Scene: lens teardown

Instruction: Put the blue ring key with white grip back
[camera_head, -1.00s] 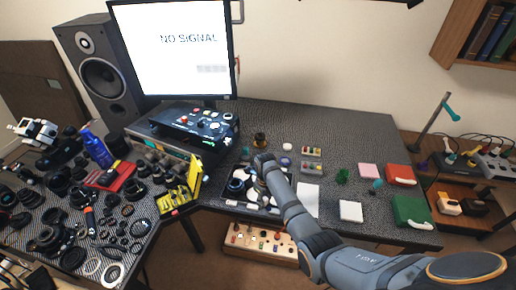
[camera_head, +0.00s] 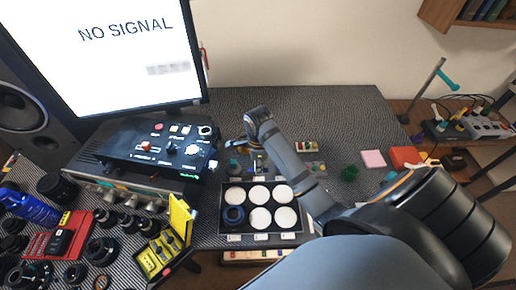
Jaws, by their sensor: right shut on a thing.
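My right gripper (camera_head: 246,148) is over the middle of the dark table, behind the parts tray. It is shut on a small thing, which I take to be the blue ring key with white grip. The key is mostly hidden by the gripper and too small to make out clearly. My left gripper is not in view.
The tray (camera_head: 223,212) has several round white pads and a dark ring-shaped part (camera_head: 234,216) at front left. A black control box (camera_head: 160,145) stands left of the gripper. A green piece (camera_head: 349,173) and a pink block (camera_head: 373,158) lie to the right. The table's back is clear.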

